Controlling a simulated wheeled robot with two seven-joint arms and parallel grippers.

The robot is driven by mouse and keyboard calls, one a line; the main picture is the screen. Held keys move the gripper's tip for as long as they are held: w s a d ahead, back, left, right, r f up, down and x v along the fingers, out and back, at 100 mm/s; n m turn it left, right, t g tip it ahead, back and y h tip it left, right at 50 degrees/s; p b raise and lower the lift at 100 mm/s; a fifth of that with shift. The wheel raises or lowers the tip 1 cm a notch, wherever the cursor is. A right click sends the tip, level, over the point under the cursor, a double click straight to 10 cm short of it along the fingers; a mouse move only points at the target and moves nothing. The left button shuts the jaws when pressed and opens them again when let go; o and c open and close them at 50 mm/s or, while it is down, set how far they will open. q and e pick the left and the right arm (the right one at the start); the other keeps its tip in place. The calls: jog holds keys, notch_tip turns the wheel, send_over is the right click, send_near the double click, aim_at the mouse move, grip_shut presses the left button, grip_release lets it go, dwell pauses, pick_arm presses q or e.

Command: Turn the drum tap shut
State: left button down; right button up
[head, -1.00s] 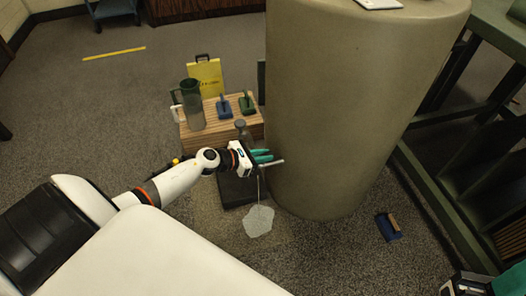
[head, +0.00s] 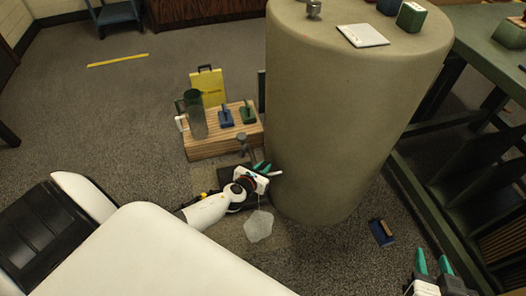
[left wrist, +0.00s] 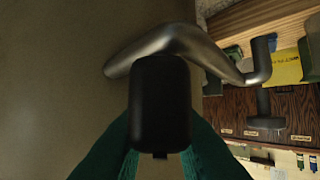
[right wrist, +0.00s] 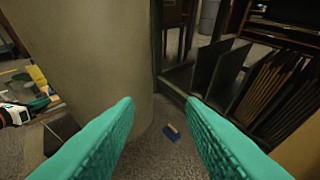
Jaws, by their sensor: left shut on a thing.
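The large olive-beige drum (head: 345,120) stands on the floor at the centre right of the head view. Its tap (left wrist: 185,42), a bent grey metal pipe, shows in the left wrist view near the drum wall. My left gripper (head: 262,170) is low at the drum's left side. In the left wrist view its teal fingers are shut on the black tap handle (left wrist: 160,103), which hides part of the pipe. A pale puddle (head: 258,227) lies on the floor below. My right gripper (head: 433,266) is open and empty at the lower right; its spread fingers fill the right wrist view (right wrist: 162,120).
A blue brush-like tool (head: 381,232) lies right of the drum. A green rack (head: 440,200) stands at the right.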

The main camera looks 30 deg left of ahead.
pick_arm(q)
jog(key=n+g+y+p, duration=0.1)
jog(key=n+y, duration=0.3)
jog(key=shift+d+y+p, duration=0.15)
jog(key=shift+y+p, duration=0.15)
jog(key=shift+n+g+y, duration=0.5)
jog(key=shift+n+y, duration=0.1)
jog(key=shift+n+g+y, duration=0.4)
jog(key=shift+n+y, duration=0.2)
jog(key=shift+n, duration=0.1)
jog(key=shift+n+g+y, duration=0.8)
jog(key=shift+n+y, duration=0.1)
pick_arm(e)
jog(key=s+d+f+g+h, duration=0.1)
jog(key=s+d+f+g, duration=0.1)
jog(key=s+f+g, duration=0.3)
jog(key=shift+s+d, duration=0.25)
jog(key=shift+s, duration=0.35)
jog(key=shift+w, duration=0.1)
pick_arm(q)
jog(key=c, duration=1.3)
grip_release()
